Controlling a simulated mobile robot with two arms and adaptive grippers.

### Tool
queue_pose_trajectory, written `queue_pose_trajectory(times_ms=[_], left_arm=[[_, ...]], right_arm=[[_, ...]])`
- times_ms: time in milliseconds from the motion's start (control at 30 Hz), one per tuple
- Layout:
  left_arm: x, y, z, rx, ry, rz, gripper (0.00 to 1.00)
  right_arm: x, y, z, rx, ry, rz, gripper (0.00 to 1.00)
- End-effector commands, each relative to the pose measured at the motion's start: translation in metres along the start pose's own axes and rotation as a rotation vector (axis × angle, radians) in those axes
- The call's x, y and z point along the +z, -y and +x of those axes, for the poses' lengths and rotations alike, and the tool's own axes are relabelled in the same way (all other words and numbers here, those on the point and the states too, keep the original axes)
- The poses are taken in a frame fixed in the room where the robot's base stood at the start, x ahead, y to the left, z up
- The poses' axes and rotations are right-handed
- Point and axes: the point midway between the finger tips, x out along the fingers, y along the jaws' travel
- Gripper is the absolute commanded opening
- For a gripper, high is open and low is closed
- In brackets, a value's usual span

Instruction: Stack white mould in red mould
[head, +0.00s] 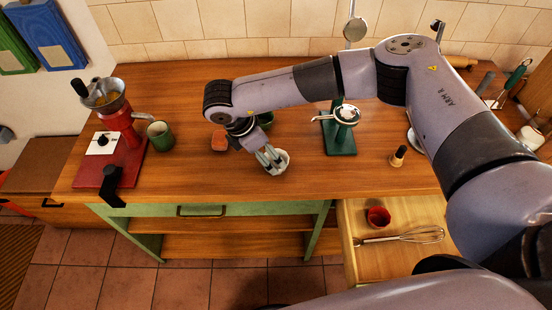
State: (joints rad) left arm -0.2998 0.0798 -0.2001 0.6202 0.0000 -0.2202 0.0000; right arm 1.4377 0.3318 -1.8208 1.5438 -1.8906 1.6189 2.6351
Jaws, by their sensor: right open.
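The white mould (283,165) sits on the wooden worktop, near its front edge and left of the green stand. My right gripper (271,161) reaches down to it with open fingers at its left rim. I cannot tell whether the fingers touch it. The red mould (378,216), a small round cup, stands in the open drawer at the lower right. It is apart from the white mould and looks empty. My left gripper is not in view.
The open drawer (354,262) also holds a whisk (403,236). A green-based stand (339,143) and a small dark-topped item (398,156) stand right of the white mould. A red grinder (121,125) and green mug (160,136) stand left. A reddish item (219,141) lies behind my wrist.

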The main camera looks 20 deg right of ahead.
Motion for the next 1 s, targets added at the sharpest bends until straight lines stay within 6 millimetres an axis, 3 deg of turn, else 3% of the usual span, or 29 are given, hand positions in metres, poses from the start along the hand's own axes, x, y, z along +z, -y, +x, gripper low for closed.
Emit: queue_pose_trajectory(times_ms=[233,367,533,800,1000], left_arm=[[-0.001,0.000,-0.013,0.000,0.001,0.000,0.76],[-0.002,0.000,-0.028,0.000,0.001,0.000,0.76],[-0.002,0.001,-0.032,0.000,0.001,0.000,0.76],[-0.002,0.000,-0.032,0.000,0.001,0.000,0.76],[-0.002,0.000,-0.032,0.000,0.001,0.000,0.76]], right_arm=[[0.003,0.001,0.015,-0.003,0.001,0.000,0.78],[0.007,0.002,0.033,-0.004,0.001,0.001,0.78],[0.005,0.002,0.056,-0.002,0.000,0.000,0.78],[0.005,0.001,0.061,-0.001,-0.001,-0.001,0.78],[0.005,0.001,0.060,0.000,-0.001,-0.001,0.65]])
